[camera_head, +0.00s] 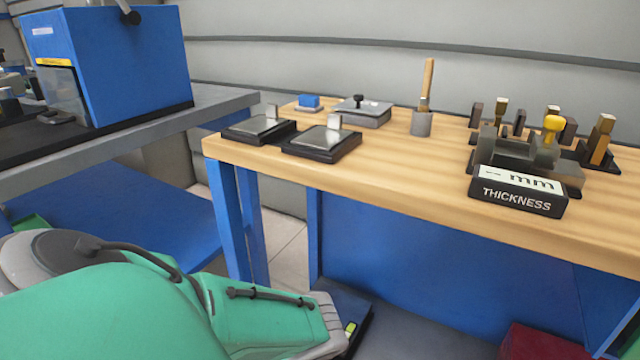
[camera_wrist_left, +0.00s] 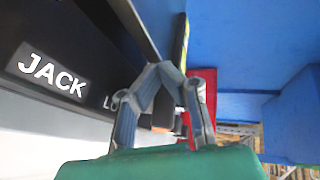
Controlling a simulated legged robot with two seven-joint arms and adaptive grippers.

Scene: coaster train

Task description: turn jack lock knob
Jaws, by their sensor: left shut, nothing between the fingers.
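In the left wrist view, a black panel (camera_wrist_left: 85,45) carries a white-lettered label (camera_wrist_left: 52,75) reading "JACK" and, partly covered, "LO". My left gripper (camera_wrist_left: 165,70) is shut and empty beside this label, its grey fingertips together near the panel's edge. I cannot make out the lock knob; a small orange-brown patch (camera_wrist_left: 161,130) shows between the finger links, and I cannot tell what it is. In the head view, my green left arm reaches below the bench, and its fingertips are hidden. A dark piece (camera_head: 362,318) with a yellow-green mark lies beyond the arm's end.
A wooden bench (camera_head: 400,165) with blue legs stands above and beyond my arm. A blue machine (camera_head: 120,65) stands left. A red box (camera_head: 540,343) is low at right.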

